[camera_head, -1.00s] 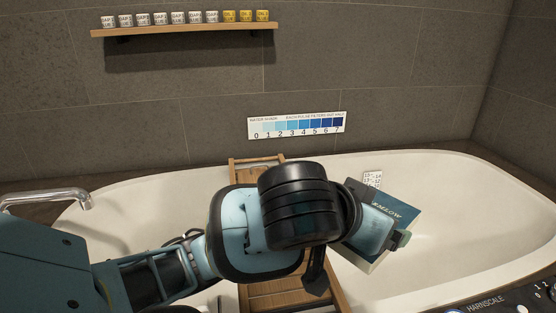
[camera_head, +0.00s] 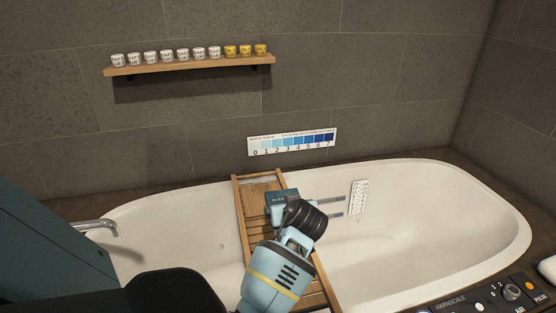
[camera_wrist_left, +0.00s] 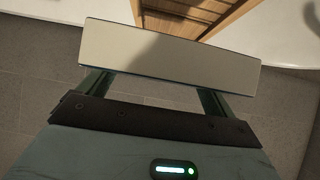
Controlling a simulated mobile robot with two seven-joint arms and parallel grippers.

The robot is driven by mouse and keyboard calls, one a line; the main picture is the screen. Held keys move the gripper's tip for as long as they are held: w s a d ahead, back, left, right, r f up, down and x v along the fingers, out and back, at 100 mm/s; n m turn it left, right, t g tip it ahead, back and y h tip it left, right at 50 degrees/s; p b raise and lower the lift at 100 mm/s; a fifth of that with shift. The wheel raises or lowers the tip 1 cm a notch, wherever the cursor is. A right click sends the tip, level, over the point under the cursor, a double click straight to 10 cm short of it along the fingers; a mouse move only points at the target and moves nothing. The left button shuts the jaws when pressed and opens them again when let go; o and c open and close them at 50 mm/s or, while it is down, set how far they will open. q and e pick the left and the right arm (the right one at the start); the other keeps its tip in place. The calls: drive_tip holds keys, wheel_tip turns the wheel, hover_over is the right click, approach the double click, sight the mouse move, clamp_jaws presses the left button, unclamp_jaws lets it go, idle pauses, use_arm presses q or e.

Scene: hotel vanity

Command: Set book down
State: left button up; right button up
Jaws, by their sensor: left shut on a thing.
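The book shows in the left wrist view as a thick pale page block (camera_wrist_left: 170,55) with a thin dark cover edge. I cannot tell whether the book touches the tray. My right gripper is not in view.
The tray spans the white bathtub (camera_head: 400,225). A shelf of small cups (camera_head: 190,67) and a blue scale (camera_head: 292,142) are on the wall.

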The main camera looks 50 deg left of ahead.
use_arm(q)
drive_tip(key=shift+n+g, duration=0.3)
drive_tip(key=s+f, duration=0.1)
drive_tip(key=s+a+f+p, duration=0.1)
drive_tip(key=f, duration=0.1)
drive_tip(key=shift+s+f, duration=0.15)
drive_tip(key=shift+s, duration=0.1)
wheel_tip(320, 180, down, 6)
drive_tip(key=shift+r+b, duration=0.1)
drive_tip(key=shift+b, duration=0.45)
drive_tip(key=shift+f, duration=0.3)
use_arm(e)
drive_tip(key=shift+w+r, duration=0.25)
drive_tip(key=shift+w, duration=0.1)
use_arm(q)
wheel_tip(320, 180, down, 4)
drive_tip(key=shift+r+b, duration=0.2)
drive_tip(key=shift+b, duration=0.2)
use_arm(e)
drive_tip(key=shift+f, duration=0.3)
use_arm(q)
drive_tip(key=shift+f, duration=0.25)
drive_tip(key=o, duration=0.8)
drive_tip(key=shift+c, duration=0.2)
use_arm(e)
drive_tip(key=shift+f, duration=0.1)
